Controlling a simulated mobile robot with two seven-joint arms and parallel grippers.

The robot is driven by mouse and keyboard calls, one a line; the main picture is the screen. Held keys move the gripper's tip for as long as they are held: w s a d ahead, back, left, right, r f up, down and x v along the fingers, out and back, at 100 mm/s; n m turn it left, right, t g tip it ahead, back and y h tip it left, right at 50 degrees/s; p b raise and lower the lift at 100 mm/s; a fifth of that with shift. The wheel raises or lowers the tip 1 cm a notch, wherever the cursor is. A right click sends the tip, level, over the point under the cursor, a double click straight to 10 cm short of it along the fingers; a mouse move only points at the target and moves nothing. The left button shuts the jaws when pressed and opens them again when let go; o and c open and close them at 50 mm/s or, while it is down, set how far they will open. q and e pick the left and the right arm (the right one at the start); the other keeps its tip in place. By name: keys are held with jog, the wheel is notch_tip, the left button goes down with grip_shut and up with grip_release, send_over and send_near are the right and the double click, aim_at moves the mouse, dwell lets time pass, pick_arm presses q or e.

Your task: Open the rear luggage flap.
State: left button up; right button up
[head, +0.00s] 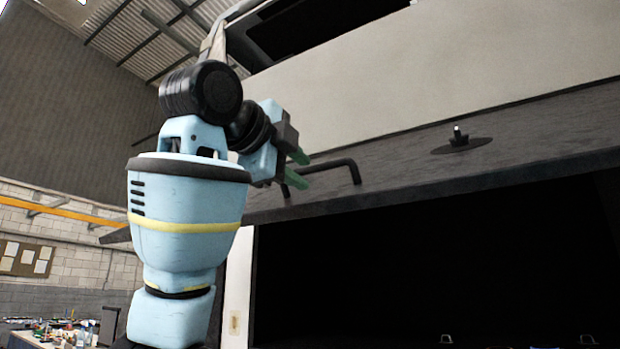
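The rear luggage flap (400,165) is a dark grey panel across the right half of the head view. It stands raised, seen from below, with a dark opening (430,260) under it. A black bar handle (335,164) is on the flap near its left end. My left gripper (299,167), with green fingers, is at the handle's left part. The fingers are apart, one above and one below the bar's line; whether they touch it I cannot tell. The handle's left end is partly hidden by the gripper. My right gripper is out of view.
A round dark plate with a short stud (460,143) is on the flap. The pale coach body (450,60) rises above. A white post (237,285) borders the opening at left. A cluttered workbench (55,335) stands far at lower left.

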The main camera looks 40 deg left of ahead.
pick_arm(q)
jog(key=shift+s+r, duration=0.1)
jog(key=shift+s, duration=0.9)
jog(key=shift+r, duration=0.1)
jog(key=s+r, duration=0.6)
jog(key=shift+d+r, duration=0.2)
jog(key=shift+r, duration=0.1)
dwell(0.5)
